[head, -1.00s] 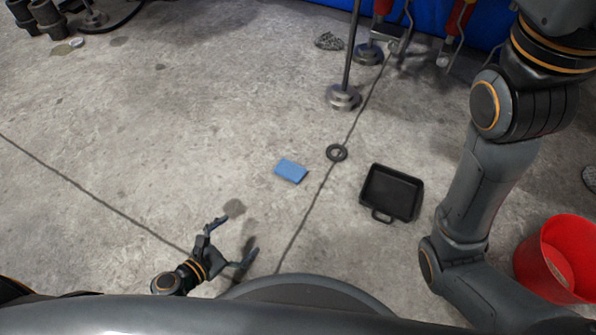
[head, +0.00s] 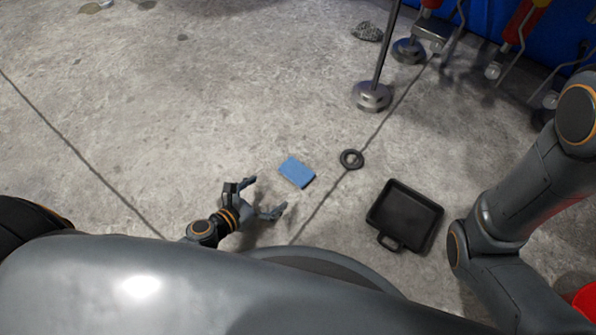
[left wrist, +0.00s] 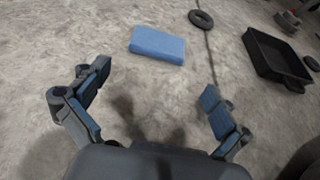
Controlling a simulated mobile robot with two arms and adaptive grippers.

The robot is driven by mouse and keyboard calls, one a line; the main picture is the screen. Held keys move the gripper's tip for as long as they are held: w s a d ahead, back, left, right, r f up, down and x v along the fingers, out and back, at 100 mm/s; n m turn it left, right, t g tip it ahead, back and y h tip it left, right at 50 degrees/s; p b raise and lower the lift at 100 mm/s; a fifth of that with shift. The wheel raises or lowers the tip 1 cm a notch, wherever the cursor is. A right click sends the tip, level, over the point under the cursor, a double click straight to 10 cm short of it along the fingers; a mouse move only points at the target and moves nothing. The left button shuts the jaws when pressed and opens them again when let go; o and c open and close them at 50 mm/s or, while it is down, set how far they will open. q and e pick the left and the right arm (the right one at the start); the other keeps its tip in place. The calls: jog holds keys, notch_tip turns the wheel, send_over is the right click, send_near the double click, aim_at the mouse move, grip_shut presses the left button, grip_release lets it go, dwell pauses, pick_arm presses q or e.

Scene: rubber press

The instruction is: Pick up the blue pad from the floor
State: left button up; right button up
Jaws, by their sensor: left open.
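The blue pad (head: 297,172) is a small flat rectangle lying on the concrete floor near the middle of the head view. It also shows in the left wrist view (left wrist: 158,45), beyond my fingertips. My left gripper (head: 268,196) is open and empty, just below and left of the pad, with its fingers pointing towards it. In the left wrist view the spread fingers (left wrist: 156,86) are apart with bare floor between them. They do not touch the pad. My right arm shows at the right of the head view, but its gripper is out of view.
A black ring (head: 351,159) lies right of the pad on a floor seam. A black tray with a handle (head: 437,232) sits further right. A round-based metal post (head: 371,97) stands behind. A red bucket (head: 587,303) shows at lower right. The floor left is clear.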

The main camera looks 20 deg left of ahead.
aim_at(291, 176)
pick_arm(q)
jog(key=x, duration=0.3)
jog(key=shift+w+f+b, duration=0.1)
jog(key=shift+w+b, duration=0.1)
jog(key=shift+b, duration=0.1)
jog(key=b+x, duration=0.2)
jog(key=x, duration=0.3)
jog(key=shift+w+f, duration=0.1)
jog(key=shift+w, duration=0.05)
jog(key=c, duration=0.6)
